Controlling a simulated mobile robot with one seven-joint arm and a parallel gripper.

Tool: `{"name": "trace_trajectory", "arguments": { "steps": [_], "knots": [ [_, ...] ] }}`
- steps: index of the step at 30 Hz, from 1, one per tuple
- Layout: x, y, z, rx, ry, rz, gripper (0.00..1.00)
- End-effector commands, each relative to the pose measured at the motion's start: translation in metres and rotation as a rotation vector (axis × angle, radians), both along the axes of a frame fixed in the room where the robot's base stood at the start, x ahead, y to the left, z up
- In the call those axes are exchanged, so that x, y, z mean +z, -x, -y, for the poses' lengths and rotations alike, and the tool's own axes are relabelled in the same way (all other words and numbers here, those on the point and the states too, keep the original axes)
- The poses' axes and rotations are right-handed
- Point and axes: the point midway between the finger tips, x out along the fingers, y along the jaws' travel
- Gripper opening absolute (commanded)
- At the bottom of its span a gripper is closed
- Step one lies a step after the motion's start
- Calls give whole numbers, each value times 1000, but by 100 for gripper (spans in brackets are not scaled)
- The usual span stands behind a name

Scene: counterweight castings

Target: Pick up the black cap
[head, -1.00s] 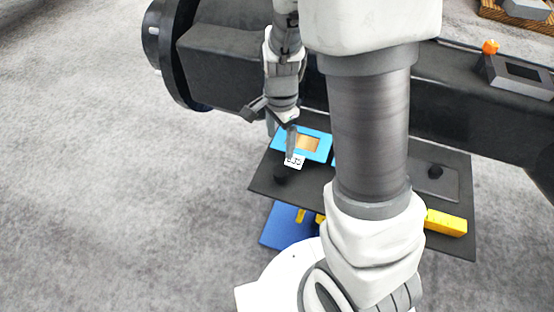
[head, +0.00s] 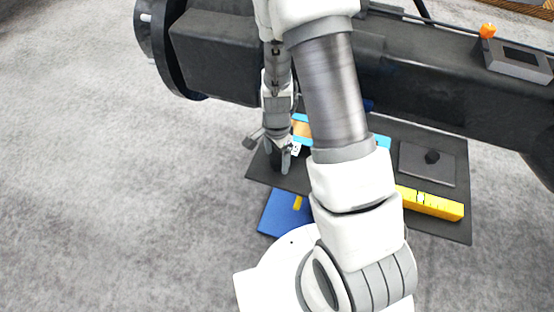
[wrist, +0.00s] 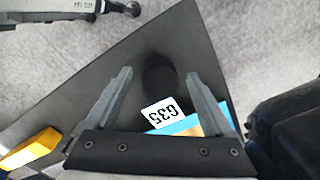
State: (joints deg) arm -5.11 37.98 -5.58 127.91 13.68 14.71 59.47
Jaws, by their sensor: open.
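The black cap (wrist: 160,76) is a dark, round-topped piece on the dark board (wrist: 75,100). In the wrist view it lies between the two fingers of my gripper (wrist: 158,73), with space on both sides. My gripper is open and empty. In the head view my gripper (head: 277,160) is over the board's left part, pointing down, and its fingers hide most of the cap. I cannot tell how far the fingertips are above the board.
A white card marked G35 (wrist: 165,112) and a blue-framed item (wrist: 181,127) are close to the cap. A large dark beam (head: 230,55) runs behind.

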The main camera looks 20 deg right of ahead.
Motion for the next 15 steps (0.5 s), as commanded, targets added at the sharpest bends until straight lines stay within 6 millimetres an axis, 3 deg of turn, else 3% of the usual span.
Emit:
{"name": "trace_trajectory", "arguments": {
  "steps": [4,12,15],
  "knots": [
    [-13,0,0,0,0,-1,87],
    [-15,0,0,0,0,2,87],
    [-15,0,0,0,1,1,73]
  ]
}}
